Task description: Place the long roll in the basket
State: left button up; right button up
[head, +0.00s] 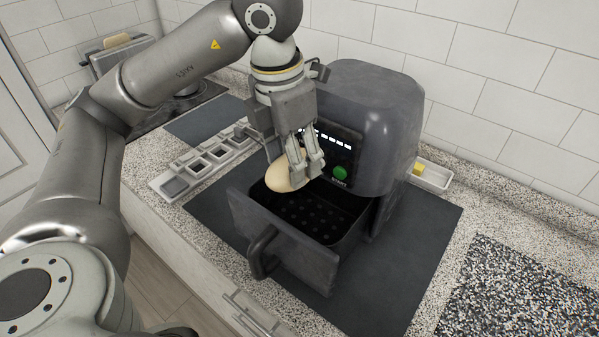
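The long roll (280,181) is a pale tan, rounded piece of bread, tilted, partly hidden behind the fingers. My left gripper (298,174) is shut on it and holds it over the left part of the open basket. The basket (322,217) is a dark drawer with a perforated floor, pulled out from the grey air fryer (375,125). Its handle (262,251) faces the front. The roll appears above the rim, though I cannot tell the exact gap. The basket floor that shows is empty. My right gripper is not in view.
A tray with several compartments (202,160) lies left of the fryer. A small white dish (431,176) with a yellow piece stands to the right. A toaster with bread (118,50) is at the back left. The dark mat (405,262) has free room at right.

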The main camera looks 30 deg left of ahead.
pick_arm(q)
jog(key=f, duration=0.1)
jog(key=w+f, duration=0.1)
jog(key=f, duration=0.1)
jog(key=shift+f+p, duration=0.1)
jog(key=shift+p, duration=0.2)
jog(key=f, duration=0.2)
jog(key=f+p, duration=0.1)
jog(key=shift+w+d+f+p, duration=0.1)
jog(key=shift+w+f+p, duration=0.2)
jog(key=shift+w+f, duration=0.1)
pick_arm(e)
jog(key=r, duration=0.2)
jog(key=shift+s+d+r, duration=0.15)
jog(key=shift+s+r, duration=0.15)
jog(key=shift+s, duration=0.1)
pick_arm(q)
jog(key=shift+f, duration=0.1)
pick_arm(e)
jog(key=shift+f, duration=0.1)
